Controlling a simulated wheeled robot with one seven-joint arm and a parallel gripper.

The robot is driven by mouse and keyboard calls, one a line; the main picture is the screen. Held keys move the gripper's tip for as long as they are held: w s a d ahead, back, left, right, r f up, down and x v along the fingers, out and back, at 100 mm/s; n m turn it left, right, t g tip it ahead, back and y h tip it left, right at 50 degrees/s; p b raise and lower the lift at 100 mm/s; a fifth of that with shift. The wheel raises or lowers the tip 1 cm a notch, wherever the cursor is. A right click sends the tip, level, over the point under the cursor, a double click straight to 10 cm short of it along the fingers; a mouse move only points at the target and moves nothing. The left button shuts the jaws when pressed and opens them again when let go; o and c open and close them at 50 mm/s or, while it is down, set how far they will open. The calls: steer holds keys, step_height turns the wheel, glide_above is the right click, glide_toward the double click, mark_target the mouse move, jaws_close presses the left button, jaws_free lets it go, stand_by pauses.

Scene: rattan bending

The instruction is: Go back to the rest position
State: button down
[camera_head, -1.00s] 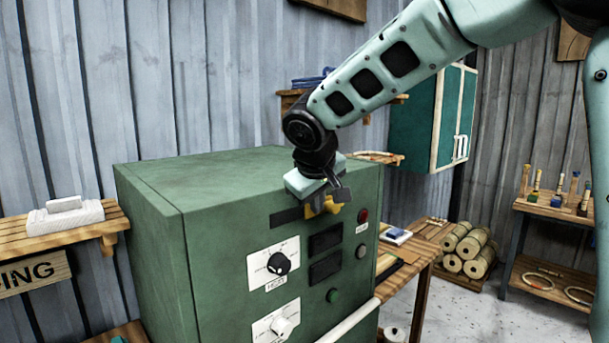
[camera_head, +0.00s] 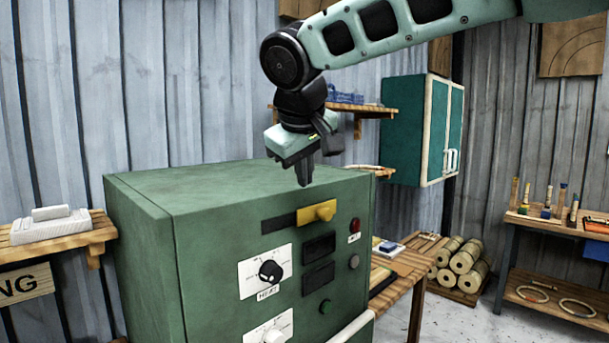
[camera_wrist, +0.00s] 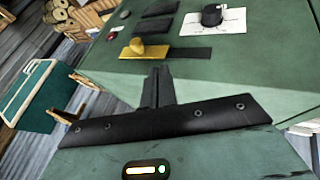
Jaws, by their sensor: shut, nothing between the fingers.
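My gripper (camera_head: 305,178) is shut and empty, pointing down just above the top front edge of the green machine (camera_head: 150,255). Its closed fingers also show in the wrist view (camera_wrist: 158,85), with the machine's front panel beyond them. A yellow slider knob (camera_head: 317,212) sits at the right end of its dark slot on the machine's front. It also shows in the wrist view (camera_wrist: 135,50). The fingers appear apart from the knob. A black heat dial (camera_head: 270,271) is below the slot on a white plate.
A wall shelf (camera_head: 365,110) and a teal cabinet (camera_head: 425,130) are behind my gripper to the right. A wooden bench (camera_head: 405,270) stands right of the machine. The air above the machine looks clear.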

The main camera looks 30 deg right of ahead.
stand_by(0.4)
steer(key=s+a+f+n+g+y+b, duration=0.1)
steer(key=s+a+f, duration=0.3)
steer(key=s+f, duration=0.4)
steer(key=s+a+f+n+g+y+b, duration=0.1)
steer(key=s+a+f+n+g+b, duration=0.1)
steer(key=s+f, duration=0.7)
steer(key=s+a+f+n+g+y+b, duration=0.1)
steer(key=s+a+f+g+y+b, duration=0.1)
steer(key=s+a+f, duration=0.3)
steer(key=s+f, duration=0.4)
steer(key=f, duration=0.5)
steer(key=shift+s+a+f+n+g, duration=0.15)
steer(key=shift+s+a+n+g, duration=0.15)
steer(key=shift+n+g, duration=0.1)
steer(key=c, duration=2.1)
jaws_free()
steer(key=shift+w, duration=0.1)
steer(key=shift+c, duration=0.2)
